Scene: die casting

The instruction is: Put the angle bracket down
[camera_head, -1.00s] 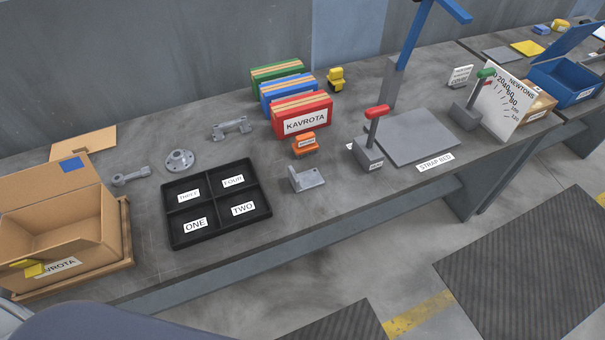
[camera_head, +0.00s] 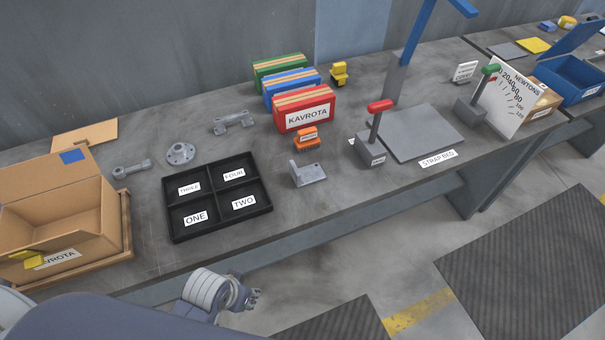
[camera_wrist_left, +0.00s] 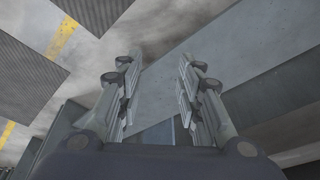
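The grey angle bracket (camera_head: 308,174) stands on the workbench in the head view, right of the black tray and in front of the small orange item. Nothing touches it. My left gripper (camera_head: 254,295) is low in front of the bench's front edge, apart from the bracket. In the left wrist view my left gripper (camera_wrist_left: 157,95) has its two fingers spread apart with nothing between them. The bracket is not seen in that view. My right gripper is not in view.
A black tray (camera_head: 217,188) with compartments labelled ONE to FOUR lies left of the bracket. A red-handled lever device (camera_head: 370,150) stands to its right. An open cardboard box (camera_head: 60,235) is at the left. Metal parts, including a round flange (camera_head: 180,154), lie behind the tray.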

